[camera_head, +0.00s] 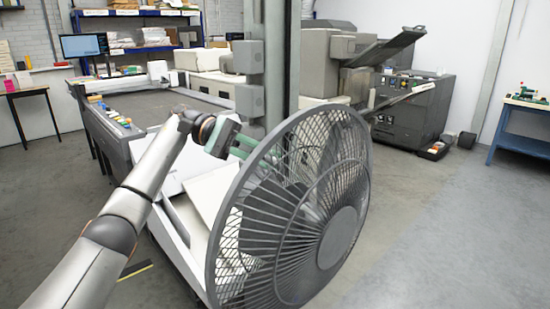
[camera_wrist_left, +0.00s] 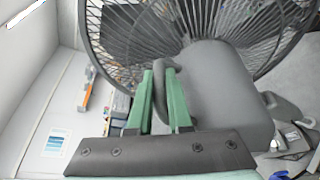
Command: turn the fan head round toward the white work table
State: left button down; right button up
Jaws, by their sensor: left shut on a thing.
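The grey fan head (camera_head: 338,238) fills the middle of the head view; its round wire cage faces right and toward me. My left gripper (camera_head: 238,145) is behind the cage, on its left side. In the left wrist view the green fingers of my left gripper (camera_wrist_left: 160,72) are shut on a dark loop-shaped handle (camera_wrist_left: 130,76) at the back of the fan head, beside the grey motor housing (camera_wrist_left: 222,95). The white work table (camera_head: 172,185) is behind and left of the fan, partly hidden by the cage and my arm. My right gripper is out of view.
A grey post (camera_head: 278,65) stands close behind the fan. An orange-handled tool (camera_wrist_left: 88,88) and a printed card (camera_wrist_left: 55,142) lie on the white surface in the left wrist view. Open grey floor (camera_head: 450,235) lies to the right of the fan.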

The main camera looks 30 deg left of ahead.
pick_arm(q)
jog(key=shift+g, duration=0.3)
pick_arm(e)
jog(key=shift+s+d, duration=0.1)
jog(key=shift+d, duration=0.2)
pick_arm(q)
jog(key=c, duration=1.1)
grip_release()
jog(key=shift+w, duration=0.1)
jog(key=shift+a+r+p, duration=0.25)
jog(key=shift+a+p, duration=0.15)
jog(key=shift+a, duration=0.05)
jog(key=p+v, duration=0.1)
jog(key=v, duration=0.1)
jog(key=p+v, duration=0.1)
jog(key=shift+a+r+p, duration=0.3)
jog(key=shift+a+p, duration=0.05)
jog(key=p+v, duration=0.2)
jog(key=p, duration=0.3)
jog(key=shift+p, duration=0.4)
jog(key=shift+a+f+p, duration=0.2)
jog(key=shift+a+p, duration=0.2)
jog(key=shift+p, duration=0.4)
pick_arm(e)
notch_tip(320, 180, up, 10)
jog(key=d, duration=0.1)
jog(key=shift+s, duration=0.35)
